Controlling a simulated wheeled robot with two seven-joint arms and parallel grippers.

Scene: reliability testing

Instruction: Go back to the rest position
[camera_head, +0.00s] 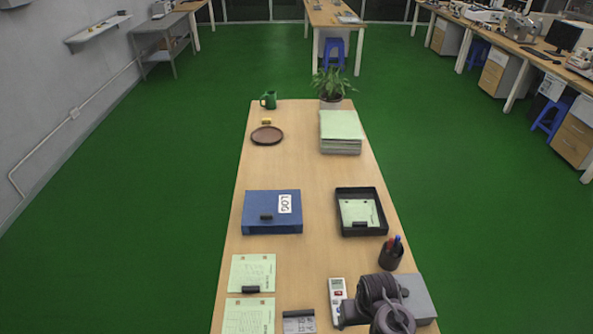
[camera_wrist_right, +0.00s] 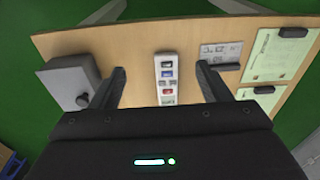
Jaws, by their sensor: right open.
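My right gripper (camera_wrist_right: 162,82) shows in the right wrist view with its two dark fingers wide apart and nothing held between them. It is above the near end of the table (camera_head: 310,175). A white handheld meter (camera_wrist_right: 166,75) with coloured buttons lies on the table below, seen through the gap between the fingers. The meter also shows in the head view (camera_head: 338,298), just left of my right arm (camera_head: 380,292). My left gripper is in neither view.
A grey box (camera_head: 415,298) stands beside my right arm, with a pen cup (camera_head: 391,253) behind it. Green-printed sheets (camera_head: 252,272), a blue log binder (camera_head: 272,222) and a black tray (camera_head: 361,227) lie on the table. Green floor is clear on both sides.

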